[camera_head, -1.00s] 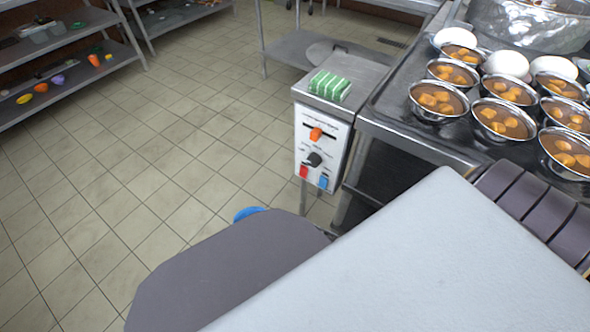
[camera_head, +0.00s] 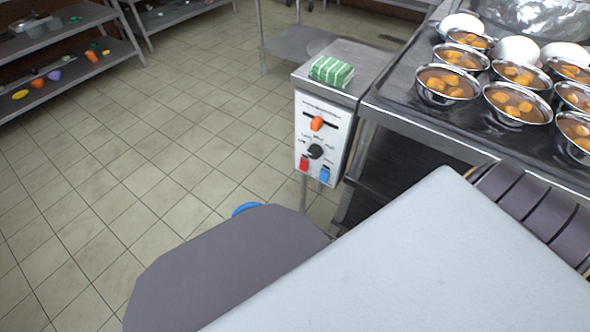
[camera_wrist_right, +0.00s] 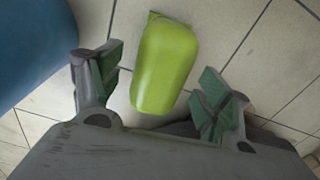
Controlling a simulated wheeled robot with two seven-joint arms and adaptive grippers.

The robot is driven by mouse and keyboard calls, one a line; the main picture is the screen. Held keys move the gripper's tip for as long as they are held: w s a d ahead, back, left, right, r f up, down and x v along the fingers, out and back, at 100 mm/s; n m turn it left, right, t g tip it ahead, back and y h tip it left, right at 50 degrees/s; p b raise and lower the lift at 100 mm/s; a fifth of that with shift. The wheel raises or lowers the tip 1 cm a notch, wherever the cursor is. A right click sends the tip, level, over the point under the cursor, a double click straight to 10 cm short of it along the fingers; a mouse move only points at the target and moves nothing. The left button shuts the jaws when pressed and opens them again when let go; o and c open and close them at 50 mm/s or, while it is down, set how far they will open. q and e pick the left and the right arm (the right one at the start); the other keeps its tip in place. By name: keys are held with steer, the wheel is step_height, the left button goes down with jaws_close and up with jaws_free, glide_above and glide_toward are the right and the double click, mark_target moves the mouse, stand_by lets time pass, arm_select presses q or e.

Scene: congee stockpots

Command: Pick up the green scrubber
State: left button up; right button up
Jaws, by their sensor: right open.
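A smooth, rounded lime-green object (camera_wrist_right: 165,68), which looks like the green scrubber, shows over the tiled floor in the right wrist view. My right gripper (camera_wrist_right: 160,77) is open, with one finger on each side of it. There is a visible gap between the object and each finger, and its near end is close to the palm. I cannot tell how far below the fingers it is. The head view does not show this object or either gripper.
A blue object (camera_wrist_right: 30,45) stands close left of the right gripper; a blue edge (camera_head: 246,208) shows in the head view. A green-and-white striped block (camera_head: 331,71) lies on a control box (camera_head: 323,135). Metal bowls (camera_head: 447,86) fill the counter (camera_head: 420,112). Floor is open at left.

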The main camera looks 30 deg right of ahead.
arm_select(q)
steer(key=shift+w+d+r, duration=0.1)
steer(key=shift+r, duration=0.05)
stand_by(0.3)
arm_select(e)
steer(key=shift+c, duration=0.8)
steer(key=c, duration=0.9)
steer(key=shift+c, duration=0.6)
steer(key=shift+r, duration=0.15)
steer(key=shift+r+p, duration=0.7)
step_height(320, 180, up, 7)
steer(key=p, duration=0.4)
steer(key=shift+f, duration=0.15)
arm_select(q)
step_height(320, 180, up, 8)
steer(key=a+g+y, duration=0.1)
steer(key=shift+s+a+p, duration=0.3)
steer(key=shift+p, duration=0.15)
arm_select(e)
steer(key=shift+r, duration=0.7)
